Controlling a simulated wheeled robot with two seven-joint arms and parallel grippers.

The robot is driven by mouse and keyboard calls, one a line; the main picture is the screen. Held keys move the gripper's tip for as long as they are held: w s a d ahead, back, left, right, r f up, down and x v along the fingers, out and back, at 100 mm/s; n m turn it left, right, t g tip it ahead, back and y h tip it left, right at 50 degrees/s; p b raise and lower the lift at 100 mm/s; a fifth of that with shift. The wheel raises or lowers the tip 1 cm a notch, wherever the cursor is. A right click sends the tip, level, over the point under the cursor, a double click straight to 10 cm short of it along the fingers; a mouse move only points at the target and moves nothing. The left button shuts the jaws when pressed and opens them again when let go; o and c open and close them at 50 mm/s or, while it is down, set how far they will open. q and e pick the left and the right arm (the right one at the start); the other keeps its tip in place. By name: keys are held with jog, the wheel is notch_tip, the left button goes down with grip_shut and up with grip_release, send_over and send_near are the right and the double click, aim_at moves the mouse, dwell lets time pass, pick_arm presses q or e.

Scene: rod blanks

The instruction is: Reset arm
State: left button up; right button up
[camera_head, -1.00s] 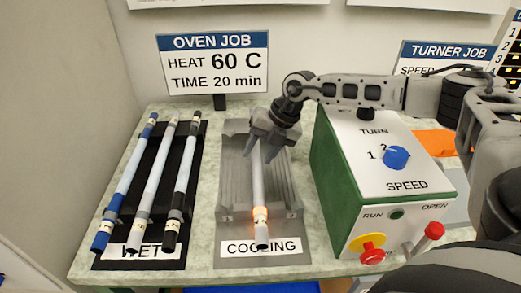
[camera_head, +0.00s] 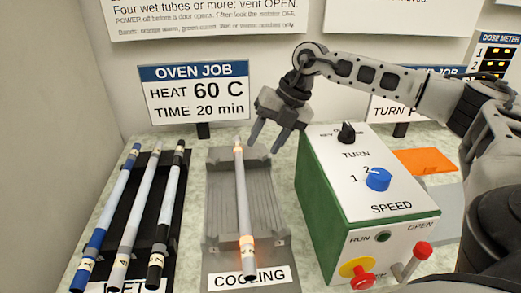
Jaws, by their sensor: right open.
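My right gripper (camera_head: 269,140) is open and empty, with its fingers pointing down. It hangs just above and to the right of the far end of the COOLING rack (camera_head: 219,203). A single grey rod (camera_head: 243,200) with a glowing orange band near its front end lies lengthwise in that rack, apart from the fingers. My right arm comes in from the right, over the machine box. My left gripper does not show.
The green and white turner box (camera_head: 364,190) with its blue SPEED knob (camera_head: 378,178) stands right of the rack. The OVEN JOB sign (camera_head: 194,92) stands behind. A red-tipped lever (camera_head: 422,250) sticks out at front right.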

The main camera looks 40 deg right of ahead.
aim_at(243, 182)
dwell(0.3)
jog(key=x, duration=1.2)
jog(key=shift+f, duration=0.2)
notch_tip(243, 182, up, 3)
jog(key=shift+r, duration=0.2)
jog(key=shift+s+a+r, duration=0.1)
jog(key=shift+a+r, duration=0.15)
jog(key=shift+r, duration=0.15)
